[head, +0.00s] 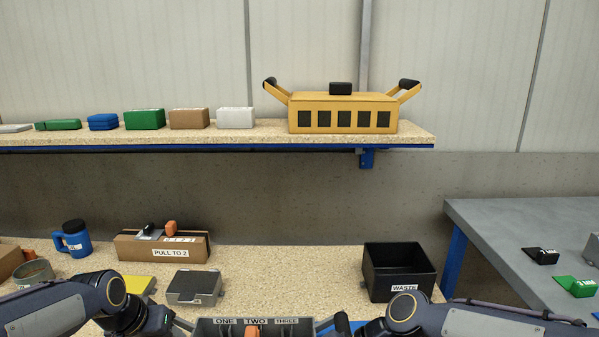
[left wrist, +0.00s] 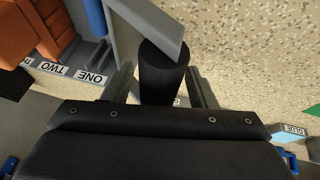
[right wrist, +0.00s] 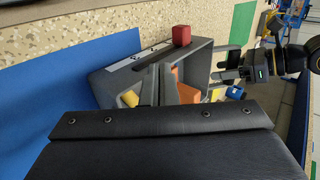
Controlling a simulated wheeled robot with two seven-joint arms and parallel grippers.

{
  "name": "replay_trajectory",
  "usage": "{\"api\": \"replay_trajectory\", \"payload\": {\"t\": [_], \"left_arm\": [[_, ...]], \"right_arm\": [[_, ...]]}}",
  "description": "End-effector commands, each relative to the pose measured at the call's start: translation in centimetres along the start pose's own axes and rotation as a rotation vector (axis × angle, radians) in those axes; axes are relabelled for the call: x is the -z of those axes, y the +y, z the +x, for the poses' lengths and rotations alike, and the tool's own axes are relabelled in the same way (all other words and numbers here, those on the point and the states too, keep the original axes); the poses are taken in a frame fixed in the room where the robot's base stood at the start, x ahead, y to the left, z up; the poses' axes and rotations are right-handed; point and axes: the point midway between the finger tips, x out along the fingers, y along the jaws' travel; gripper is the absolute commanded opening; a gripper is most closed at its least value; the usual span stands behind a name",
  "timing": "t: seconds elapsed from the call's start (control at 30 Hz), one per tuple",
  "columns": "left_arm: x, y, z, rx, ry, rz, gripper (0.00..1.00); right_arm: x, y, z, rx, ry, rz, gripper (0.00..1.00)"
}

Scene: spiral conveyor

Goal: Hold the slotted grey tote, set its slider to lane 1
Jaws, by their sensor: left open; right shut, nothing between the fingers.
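The grey tote (head: 305,322) is at the bottom edge of the head view, cut off by the frame. Its rim carries the labels ONE, TWO and THREE. The orange slider (head: 252,331) stands at TWO. In the left wrist view, my left gripper (left wrist: 161,82) is open, with its fingers on either side of the tote's black cylindrical handle (left wrist: 162,72). My right gripper (right wrist: 158,84) is shut and empty, in front of the tote (right wrist: 128,87) in the right wrist view. A red-orange block (right wrist: 181,36), seemingly the slider knob, stands on the rim beyond the fingertips.
A black WASTE bin (head: 398,274), grey box (head: 194,288), PULL TO 2 carton (head: 160,246) and blue mug (head: 73,240) stand on the bench. A shelf above holds boxes and a yellow slotted case (head: 342,99).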

Motion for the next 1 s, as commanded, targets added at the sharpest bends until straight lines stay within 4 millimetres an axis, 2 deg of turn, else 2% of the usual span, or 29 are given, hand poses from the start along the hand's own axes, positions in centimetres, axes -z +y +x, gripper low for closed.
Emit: {"api": "replay_trajectory", "payload": {"t": [0.17,0.4,0.6,0.77,1.0], "left_arm": [[0.2,0.0,-2.3,0.000,0.007,0.000,0.52],[0.1,0.0,-7.5,0.000,0.007,0.001,0.52],[0.1,0.0,-10.7,0.000,0.003,0.000,0.52],[0.0,0.0,-11.7,0.000,0.001,0.000,0.52],[0.0,0.0,-11.8,0.000,0.000,0.000,0.52]], "right_arm": [[0.0,0.0,0.0,0.000,0.000,0.000,0.00],[0.0,0.0,0.0,0.000,0.000,0.000,0.00],[0.0,0.0,0.0,0.000,0.000,0.000,0.00],[0.0,0.0,0.0,0.000,0.000,0.000,0.00],[0.0,0.0,0.0,0.000,0.000,0.000,0.00]]}}
